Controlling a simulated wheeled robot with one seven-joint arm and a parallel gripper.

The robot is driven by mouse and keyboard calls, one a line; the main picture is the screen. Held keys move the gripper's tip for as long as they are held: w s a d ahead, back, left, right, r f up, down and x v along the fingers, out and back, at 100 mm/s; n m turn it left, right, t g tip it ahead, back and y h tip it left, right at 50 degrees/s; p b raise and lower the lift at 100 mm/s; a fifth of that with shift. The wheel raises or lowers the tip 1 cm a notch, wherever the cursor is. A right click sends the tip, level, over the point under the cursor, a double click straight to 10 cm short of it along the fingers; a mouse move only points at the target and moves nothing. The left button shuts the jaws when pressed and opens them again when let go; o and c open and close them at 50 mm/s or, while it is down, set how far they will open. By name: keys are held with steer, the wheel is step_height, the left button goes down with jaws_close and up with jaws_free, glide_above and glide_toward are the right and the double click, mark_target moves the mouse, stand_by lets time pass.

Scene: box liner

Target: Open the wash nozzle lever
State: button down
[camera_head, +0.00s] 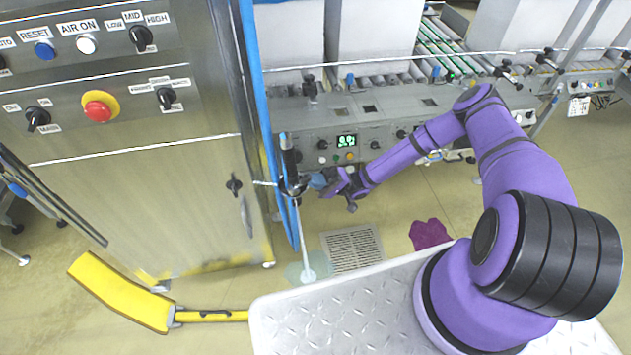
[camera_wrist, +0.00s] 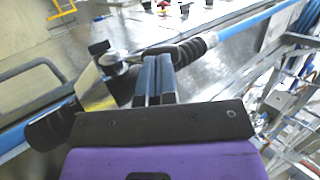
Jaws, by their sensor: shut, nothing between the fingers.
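The wash nozzle (camera_head: 293,184) hangs by the blue hose at the cabinet's right edge. In the wrist view its ribbed black sleeve (camera_wrist: 192,48) joins the blue hose, and a metal valve body with a black knob (camera_wrist: 98,47) lies left of my fingers. I cannot tell for sure which part is the lever. A pale straight streak (camera_head: 303,235), like a water jet, runs down from the nozzle to a bluish patch on the floor. My gripper (camera_head: 338,185) is just right of the nozzle. Its dark fingers (camera_wrist: 153,78) are shut and empty, close beside the valve; contact is unclear.
A steel control cabinet (camera_head: 150,190) with knobs and a red button stands left. A conveyor machine (camera_head: 335,130) with a green display is behind.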

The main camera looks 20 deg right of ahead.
steer(key=shift+a+r+m+t+h, duration=0.25)
steer(key=shift+r+m+t+h, duration=0.15)
steer(key=shift+r+t+h, duration=0.3)
steer(key=shift+d+f, duration=0.1)
steer(key=shift+f, duration=0.1)
steer(key=v, duration=1.4)
steer(key=shift+w, duration=0.15)
steer(key=shift+g, duration=0.3)
